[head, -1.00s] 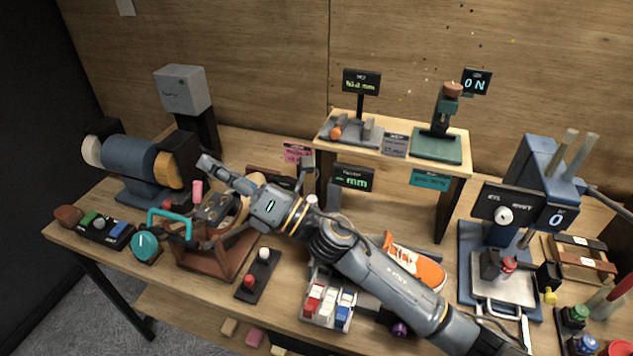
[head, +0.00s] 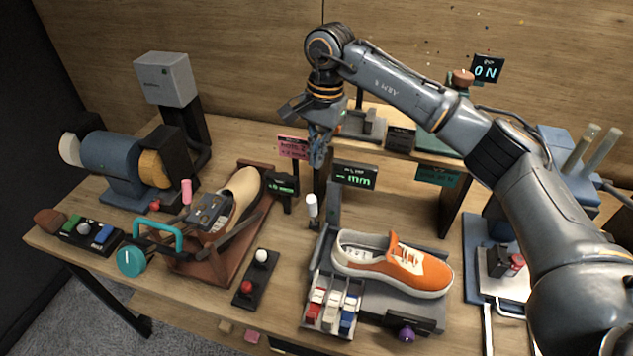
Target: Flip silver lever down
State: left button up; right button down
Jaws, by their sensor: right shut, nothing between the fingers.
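A small upright lever with a white grip (head: 312,206) and a short silver-grey stem stands at the left back corner of the grey shoe platform (head: 395,302); it appears to be the silver lever. An orange sneaker (head: 393,263) with a white sole rests on the platform. My right gripper (head: 317,160) points down above and behind the lever, in front of the wooden shelf. Its fingers are together and empty, and it looks apart from the lever. My left gripper is not in view.
A pink sign (head: 293,147) and a small dark display (head: 282,184) stand left of the lever. A "mm" display (head: 355,175) stands to its right. A tan shoe (head: 237,200) lies on a brown stand at left.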

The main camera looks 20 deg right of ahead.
jog(key=shift+d+r+h, duration=0.3)
jog(key=shift+d, duration=0.2)
jog(key=p, duration=0.4)
send_over(313, 213)
jog(key=w+d, duration=0.2)
jog(key=w, duration=0.1)
notch_tip(313, 213, down, 9)
jog(key=shift+s+f, duration=0.15)
jog(key=shift+f, duration=0.4)
